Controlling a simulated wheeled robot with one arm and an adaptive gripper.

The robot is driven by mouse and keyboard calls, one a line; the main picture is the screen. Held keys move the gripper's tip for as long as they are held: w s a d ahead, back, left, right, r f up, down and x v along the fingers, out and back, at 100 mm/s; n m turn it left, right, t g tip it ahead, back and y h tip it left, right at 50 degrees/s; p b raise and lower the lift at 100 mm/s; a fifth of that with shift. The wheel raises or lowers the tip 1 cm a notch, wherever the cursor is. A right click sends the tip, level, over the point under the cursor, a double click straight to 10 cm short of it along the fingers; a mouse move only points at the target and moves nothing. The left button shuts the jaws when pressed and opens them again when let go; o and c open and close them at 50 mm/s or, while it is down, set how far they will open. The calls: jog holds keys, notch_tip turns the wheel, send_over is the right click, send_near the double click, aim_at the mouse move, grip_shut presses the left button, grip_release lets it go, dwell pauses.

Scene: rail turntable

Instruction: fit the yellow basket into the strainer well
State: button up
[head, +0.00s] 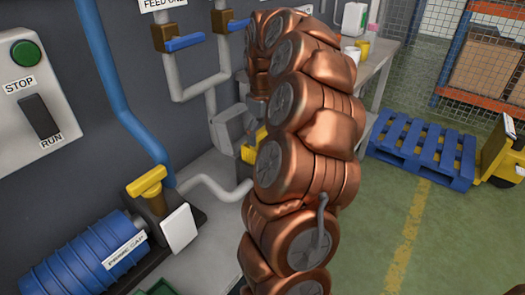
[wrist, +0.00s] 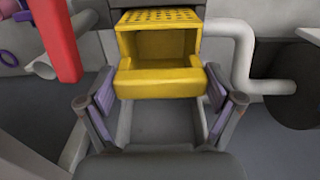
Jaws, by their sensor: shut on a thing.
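The yellow basket (wrist: 160,82) is an open box with a perforated plate at its top, seen in the wrist view. My gripper (wrist: 159,88) has its two fingers set wide, one at each side of the basket's front part, and is shut on it. In the head view only a small piece of the basket (head: 250,150) shows beside my copper-coloured arm, which hides the gripper. Grey housing (head: 232,128) stands by the basket. I cannot clearly make out the strainer well or tell how far the basket sits in it.
In the wrist view a white pipe (wrist: 242,60) bends close to the basket's right, and a red post (wrist: 58,38) stands at left. In the head view a blue ribbed cylinder (head: 75,262) and yellow-handled valve (head: 147,182) are at lower left. A blue pallet (head: 420,150) lies at right.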

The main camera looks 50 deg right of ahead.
jog(key=shift+f, duration=3)
jog(key=o, duration=1.5)
jog(key=shift+f, duration=0.1)
notch_tip(320, 180, up, 12)
jog(key=shift+f, duration=0.15)
jog(key=shift+r+p, duration=0.25)
jog(key=shift+p, duration=0.05)
